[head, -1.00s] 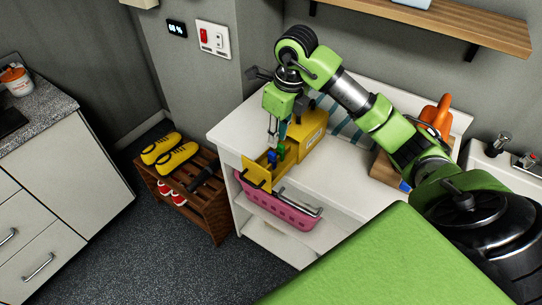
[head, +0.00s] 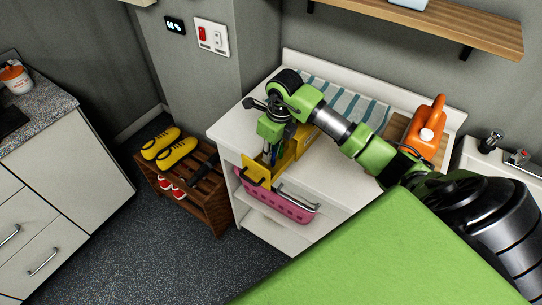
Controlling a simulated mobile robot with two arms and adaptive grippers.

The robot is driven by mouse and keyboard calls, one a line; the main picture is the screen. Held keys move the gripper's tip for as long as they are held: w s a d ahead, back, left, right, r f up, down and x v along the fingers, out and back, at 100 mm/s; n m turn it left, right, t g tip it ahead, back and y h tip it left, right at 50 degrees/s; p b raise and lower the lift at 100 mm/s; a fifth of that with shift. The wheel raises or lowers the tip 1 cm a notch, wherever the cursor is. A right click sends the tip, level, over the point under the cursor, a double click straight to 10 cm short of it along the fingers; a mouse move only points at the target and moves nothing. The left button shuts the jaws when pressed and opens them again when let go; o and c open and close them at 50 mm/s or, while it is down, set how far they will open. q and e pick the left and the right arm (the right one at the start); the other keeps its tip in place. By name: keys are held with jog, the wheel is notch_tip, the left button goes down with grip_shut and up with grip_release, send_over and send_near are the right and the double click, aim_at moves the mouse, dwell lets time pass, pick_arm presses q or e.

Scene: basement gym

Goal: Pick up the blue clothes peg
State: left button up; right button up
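The yellow peg container (head: 257,175) stands at the front left of the white cabinet top, with a taller yellow part (head: 304,141) behind. My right gripper (head: 268,154) points down into its open tray. A small blue bit, probably the blue clothes peg (head: 275,154), shows right at the fingertips; most of it is hidden by the gripper. A green peg seen earlier is not clear now. The fingers are too small and covered to tell if they are open or shut on anything. My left gripper is not in view.
A pink basket (head: 290,209) hangs at the cabinet front below the container. A shoe rack (head: 212,205) is to the left.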

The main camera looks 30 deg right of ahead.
jog(key=c, duration=0.4)
